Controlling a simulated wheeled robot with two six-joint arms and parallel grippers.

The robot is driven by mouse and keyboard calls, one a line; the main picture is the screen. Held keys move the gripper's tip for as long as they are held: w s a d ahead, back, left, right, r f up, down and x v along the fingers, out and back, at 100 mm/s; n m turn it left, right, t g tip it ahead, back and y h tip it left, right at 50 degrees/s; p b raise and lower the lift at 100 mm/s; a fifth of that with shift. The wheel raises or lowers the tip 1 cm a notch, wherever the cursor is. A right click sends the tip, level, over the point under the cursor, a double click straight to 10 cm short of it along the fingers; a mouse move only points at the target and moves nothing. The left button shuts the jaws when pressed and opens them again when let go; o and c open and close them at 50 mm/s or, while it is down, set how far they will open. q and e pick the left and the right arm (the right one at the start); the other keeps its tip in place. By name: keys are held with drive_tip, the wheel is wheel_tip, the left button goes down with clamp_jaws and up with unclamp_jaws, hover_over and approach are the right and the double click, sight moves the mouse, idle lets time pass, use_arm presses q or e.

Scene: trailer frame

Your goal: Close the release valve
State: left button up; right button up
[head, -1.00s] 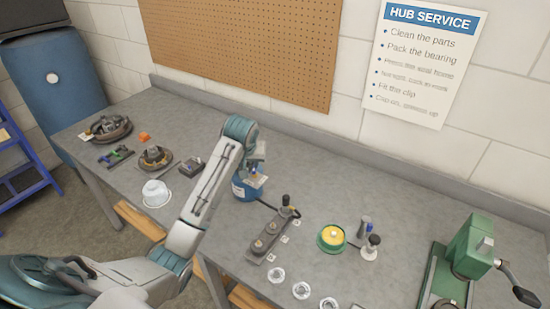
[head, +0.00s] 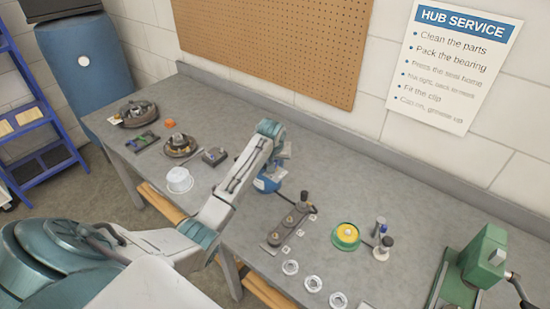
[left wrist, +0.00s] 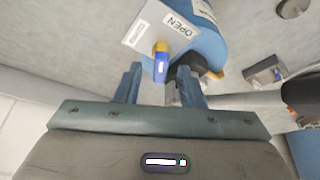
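The blue bottle (head: 265,184) stands on the bench, partly hidden behind my left arm in the head view. In the left wrist view the bottle (left wrist: 208,42) has a grey plate with a label reading OPEN (left wrist: 180,26) and another label (left wrist: 137,32), too blurred to read surely. A small lever (left wrist: 161,66), yellow at one end and blue with a white patch, sticks out over the plate's edge. My left gripper (left wrist: 159,72) is open. Its fingertips lie on either side of the lever in the picture, with gaps on both sides. My right gripper is out of view.
A dark hose runs from the bottle to a dark fixture (head: 290,225) with round pads.

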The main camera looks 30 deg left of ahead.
use_arm(q)
drive_tip(key=shift+f, duration=0.1)
clamp_jaws()
